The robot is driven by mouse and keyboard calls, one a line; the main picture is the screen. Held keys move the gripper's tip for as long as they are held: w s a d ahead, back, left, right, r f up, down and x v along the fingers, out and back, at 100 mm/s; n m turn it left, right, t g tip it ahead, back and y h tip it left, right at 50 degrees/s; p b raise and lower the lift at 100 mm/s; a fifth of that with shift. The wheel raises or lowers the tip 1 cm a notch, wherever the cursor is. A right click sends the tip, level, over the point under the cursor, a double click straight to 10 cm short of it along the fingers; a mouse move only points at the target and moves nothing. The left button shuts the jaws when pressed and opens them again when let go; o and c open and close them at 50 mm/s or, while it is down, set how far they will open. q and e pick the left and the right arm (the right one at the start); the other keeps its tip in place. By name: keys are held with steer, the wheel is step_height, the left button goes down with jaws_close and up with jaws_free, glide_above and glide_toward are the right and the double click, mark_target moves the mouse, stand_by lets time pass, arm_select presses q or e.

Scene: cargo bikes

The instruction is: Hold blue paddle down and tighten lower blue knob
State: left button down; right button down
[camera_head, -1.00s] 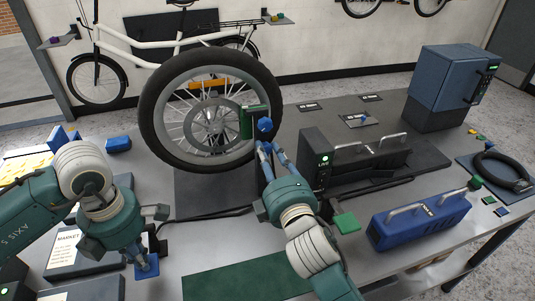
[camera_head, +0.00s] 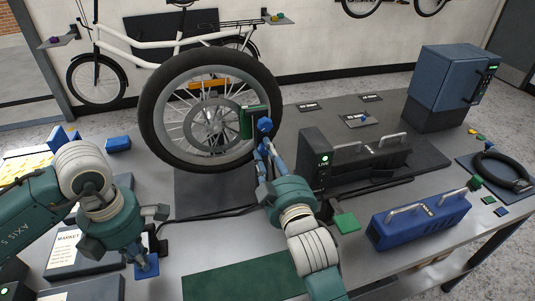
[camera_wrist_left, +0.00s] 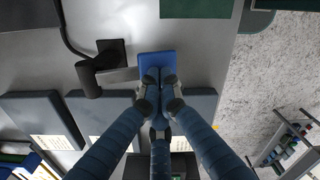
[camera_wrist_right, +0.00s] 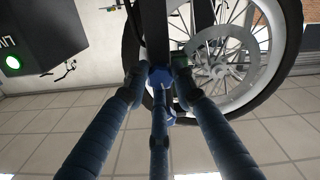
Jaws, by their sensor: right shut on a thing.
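A blue paddle (camera_wrist_left: 157,64) sits beside a black bracket on the bench; it also shows at the lower left of the head view (camera_head: 147,268). My left gripper (camera_wrist_left: 159,78) is at the paddle, its fingertips close together over its near edge; whether it presses is hard to tell. A blue knob (camera_head: 265,125) sits beside the spoked wheel, next to a green block. In the right wrist view the blue knob (camera_wrist_right: 160,77) lies between the fingertips of my right gripper (camera_wrist_right: 158,72), which is shut on it. Whether another knob is hidden behind cannot be told.
The large wheel (camera_head: 153,112) stands upright left of the knob. A black unit (camera_head: 313,150) with a green light stands close right of my right gripper. A blue unit with handles (camera_head: 420,221) lies further right. A green mat (camera_head: 245,276) lies flat in front.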

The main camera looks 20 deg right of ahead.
arm_select(q)
steer(key=shift+f, duration=0.1)
arm_select(e)
steer(key=shift+f+m, duration=0.2)
steer(key=shift+m, duration=0.4)
steer(key=shift+f, duration=0.1)
arm_select(q)
steer(key=shift+d, duration=0.1)
arm_select(e)
steer(key=c, duration=1.4)
jaws_free()
steer(key=s, duration=1.2)
arm_select(q)
steer(key=shift+r+p, duration=1.6)
steer(key=shift+r, duration=1.95)
arm_select(e)
step_height(320, 180, up, 3)
steer(key=shift+r, duration=0.2)
